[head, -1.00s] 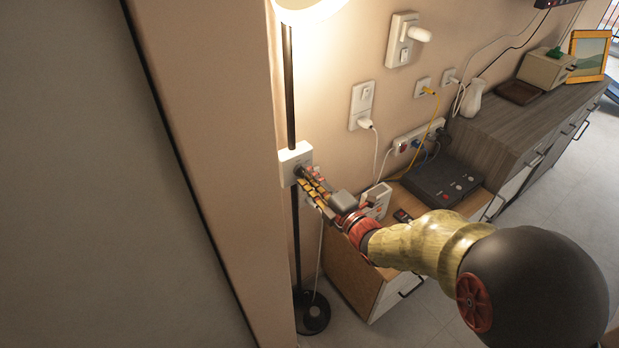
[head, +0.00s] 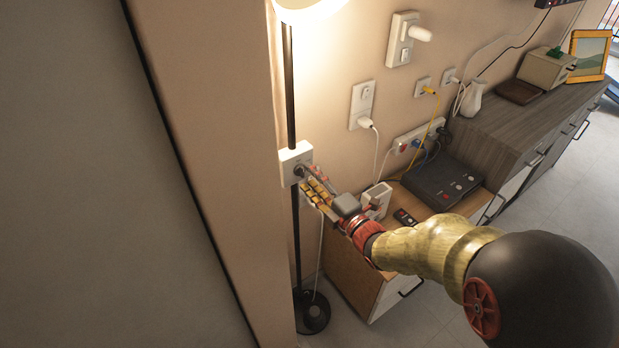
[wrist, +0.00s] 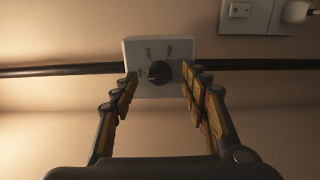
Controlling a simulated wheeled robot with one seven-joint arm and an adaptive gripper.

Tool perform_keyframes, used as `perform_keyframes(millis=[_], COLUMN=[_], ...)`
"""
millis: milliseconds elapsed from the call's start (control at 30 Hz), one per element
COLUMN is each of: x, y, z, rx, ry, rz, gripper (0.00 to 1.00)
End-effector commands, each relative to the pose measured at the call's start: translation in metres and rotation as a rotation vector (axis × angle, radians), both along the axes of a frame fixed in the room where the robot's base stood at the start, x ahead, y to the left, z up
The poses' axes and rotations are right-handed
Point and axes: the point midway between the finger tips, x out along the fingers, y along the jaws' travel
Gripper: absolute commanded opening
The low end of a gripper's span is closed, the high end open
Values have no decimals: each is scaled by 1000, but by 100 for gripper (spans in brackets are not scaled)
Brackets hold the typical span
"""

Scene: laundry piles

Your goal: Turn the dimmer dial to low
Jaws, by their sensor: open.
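The dimmer is a white box (head: 292,162) on the black lamp pole, and it fills the upper middle of the wrist view (wrist: 146,52). Its round black dial (wrist: 159,72) faces my gripper, with small labels around it that are too blurred to read surely. My gripper (head: 308,178) is right at the box in the head view and hides part of the dial. In the wrist view my gripper (wrist: 158,85) is open, one finger on each side of the dial, with visible gaps between fingers and dial.
The lit lamp shade (head: 310,8) is above, and the lamp base (head: 312,314) is on the floor. A wall corner (head: 215,150) stands close on the left. A cabinet with a black box (head: 440,184) and a remote (head: 405,217) is at right. Wall sockets (head: 361,102) are nearby.

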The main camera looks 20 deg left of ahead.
Motion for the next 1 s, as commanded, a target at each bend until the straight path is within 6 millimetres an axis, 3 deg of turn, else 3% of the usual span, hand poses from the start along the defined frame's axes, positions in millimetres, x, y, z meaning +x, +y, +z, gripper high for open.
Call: perform_keyframes(millis=[500,1000], x=[-61,-70], y=[-73,-82], z=[0,-1], rx=[0,0], ry=[0,0], rz=[-3,1], gripper=[45,45])
